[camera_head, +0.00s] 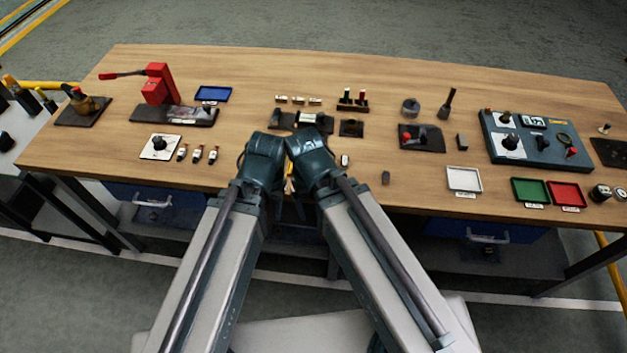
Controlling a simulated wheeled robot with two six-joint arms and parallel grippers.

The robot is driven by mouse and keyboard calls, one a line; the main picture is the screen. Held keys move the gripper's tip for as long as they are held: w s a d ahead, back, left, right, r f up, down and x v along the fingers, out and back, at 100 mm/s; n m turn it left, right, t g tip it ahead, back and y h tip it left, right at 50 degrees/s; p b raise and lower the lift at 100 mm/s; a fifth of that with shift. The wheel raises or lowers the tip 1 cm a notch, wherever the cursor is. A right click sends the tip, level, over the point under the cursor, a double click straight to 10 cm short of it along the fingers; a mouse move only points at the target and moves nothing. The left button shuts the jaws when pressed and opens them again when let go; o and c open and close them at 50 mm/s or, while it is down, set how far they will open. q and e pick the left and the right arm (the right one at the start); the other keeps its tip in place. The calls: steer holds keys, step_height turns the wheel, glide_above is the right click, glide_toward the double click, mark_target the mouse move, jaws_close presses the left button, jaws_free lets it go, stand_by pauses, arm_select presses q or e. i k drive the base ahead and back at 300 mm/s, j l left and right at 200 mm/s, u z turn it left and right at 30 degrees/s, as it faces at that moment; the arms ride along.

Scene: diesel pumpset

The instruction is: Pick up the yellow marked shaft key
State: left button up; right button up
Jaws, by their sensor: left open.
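Three small pale brass-coloured pieces lie in a row at the back middle of the workbench: a left piece (281,99), a middle piece (298,100) and a right piece (315,101). They look like shaft keys, but they are too small to tell which has a yellow mark. My left gripper (289,184) shows only in part, low between my two forearms at the bench's front edge. It is open, well in front of the row and apart from it. My right gripper is hidden behind my right arm.
A dark fixture (312,122) and a small rack (353,101) with green and red pieces stand near the row. A red press (157,85) is at left. White (464,179), green (530,190) and red (566,194) trays lie front right. Bare wood lies behind the row.

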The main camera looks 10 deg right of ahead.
mark_target(386, 174)
steer(key=i+j+z, duration=0.1)
steer(key=j+z, duration=0.2)
steer(key=j, duration=0.35)
steer(key=j+z, duration=0.3)
steer(key=j, duration=0.35)
